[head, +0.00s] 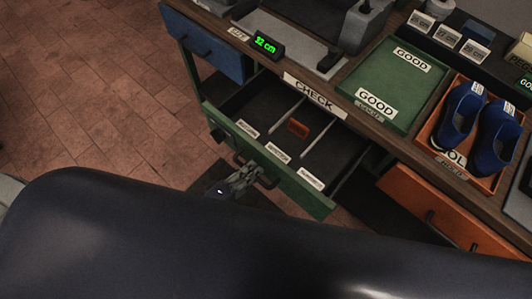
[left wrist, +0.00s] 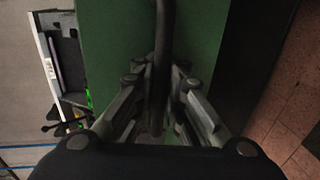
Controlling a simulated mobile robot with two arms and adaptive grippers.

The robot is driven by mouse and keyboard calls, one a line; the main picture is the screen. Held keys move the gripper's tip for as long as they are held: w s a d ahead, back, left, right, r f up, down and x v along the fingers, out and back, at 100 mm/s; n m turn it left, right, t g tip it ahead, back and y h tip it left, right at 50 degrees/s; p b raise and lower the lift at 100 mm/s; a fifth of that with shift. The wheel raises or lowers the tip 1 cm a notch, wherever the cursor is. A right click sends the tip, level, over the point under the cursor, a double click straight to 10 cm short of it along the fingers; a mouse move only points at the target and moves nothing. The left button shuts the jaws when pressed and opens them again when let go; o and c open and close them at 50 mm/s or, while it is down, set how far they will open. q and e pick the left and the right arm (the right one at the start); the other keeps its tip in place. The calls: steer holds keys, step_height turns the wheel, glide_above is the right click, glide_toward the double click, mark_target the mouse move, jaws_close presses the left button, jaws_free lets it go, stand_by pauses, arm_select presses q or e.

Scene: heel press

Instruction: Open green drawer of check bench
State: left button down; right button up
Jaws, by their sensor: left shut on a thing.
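The check bench (head: 312,95) stands at the upper right in the head view. Its green drawer (head: 300,188) is pulled out, and its inside shows several white labels, dividers and a small orange-brown block (head: 298,128). My left gripper (head: 245,178) is at the drawer's front, at its dark handle (head: 268,182). In the left wrist view the handle (left wrist: 163,45) runs between the two fingers (left wrist: 160,105), which are shut on it, against the green drawer front (left wrist: 205,40). My right gripper is not in view.
A blue drawer (head: 205,48) at the left and an orange drawer (head: 440,215) at the right flank it. On the bench top are a green tray (head: 392,84), an orange tray (head: 436,150) with blue shoes (head: 461,115), and a display (head: 266,46) reading 32 cm. Tiled floor lies clear at left.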

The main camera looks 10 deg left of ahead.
arm_select(q)
steer(key=f+v, duration=0.2)
steer(key=v, duration=0.7)
steer(key=shift+s+a+r+p, duration=0.15)
steer(key=shift+s+a+p, duration=0.1)
steer(key=shift+s+p, duration=0.05)
steer(key=c, duration=1.7)
jaws_free()
steer(key=shift+o, duration=0.2)
steer(key=v, duration=1.2)
